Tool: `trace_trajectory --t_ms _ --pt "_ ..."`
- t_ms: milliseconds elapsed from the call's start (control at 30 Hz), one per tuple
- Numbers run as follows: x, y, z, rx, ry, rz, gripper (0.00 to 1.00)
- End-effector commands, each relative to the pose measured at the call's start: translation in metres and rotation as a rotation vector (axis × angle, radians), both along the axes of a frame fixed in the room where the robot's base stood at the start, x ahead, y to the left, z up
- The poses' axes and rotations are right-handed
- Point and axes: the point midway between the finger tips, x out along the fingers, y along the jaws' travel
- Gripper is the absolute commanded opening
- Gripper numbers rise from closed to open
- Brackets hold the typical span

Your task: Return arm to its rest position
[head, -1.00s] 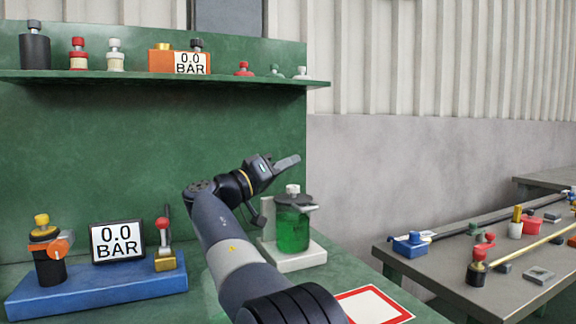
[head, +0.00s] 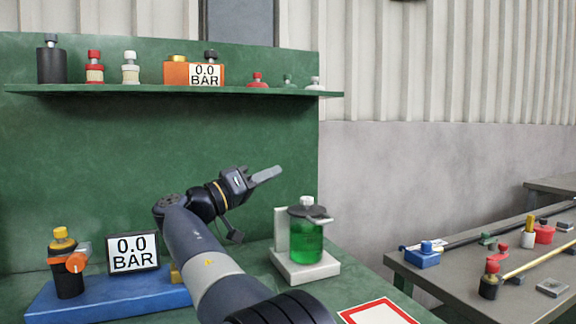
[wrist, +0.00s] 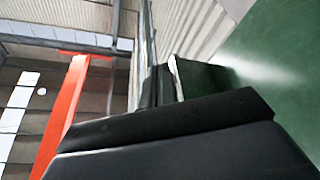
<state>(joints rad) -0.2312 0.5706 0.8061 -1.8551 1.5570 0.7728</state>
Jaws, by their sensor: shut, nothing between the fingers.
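My arm reaches up from the bottom of the head view, and my gripper (head: 266,174) is raised above the green bench. It points up and to the right, with its fingers together and nothing in them. It is above and left of a jar of green liquid (head: 307,240), apart from it as far as I can tell. In the wrist view, a dark part of my own arm or gripper fills the lower half, and the fingertips cannot be made out.
A blue base (head: 105,297) with a 0.0 BAR display (head: 133,254) stands left of my arm. A green shelf (head: 170,90) with several fittings runs behind. A red-bordered white card (head: 376,315) lies front right. A grey table (head: 450,275) with rods stands at the right.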

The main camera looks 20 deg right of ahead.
Motion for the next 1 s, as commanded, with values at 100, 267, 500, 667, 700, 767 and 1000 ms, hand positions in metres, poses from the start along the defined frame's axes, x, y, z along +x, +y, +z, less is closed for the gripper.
trace_trajectory --t_ms 100,267,500,667,700,767,1000 --pt "0.001 0.009 -0.002 0.000 -0.001 0.000 0.00" --pt "0.000 0.012 -0.004 0.000 -0.001 -0.001 0.00" --pt "0.000 0.011 -0.004 0.000 -0.001 -0.001 0.00" --pt "0.000 0.001 -0.001 0.000 -0.003 -0.002 0.00" --pt "-0.001 -0.004 0.001 0.001 -0.003 -0.002 0.00" --pt "-0.002 -0.013 0.003 0.001 -0.003 -0.003 0.00" --pt "-0.005 -0.058 0.019 0.001 -0.003 -0.004 0.00"
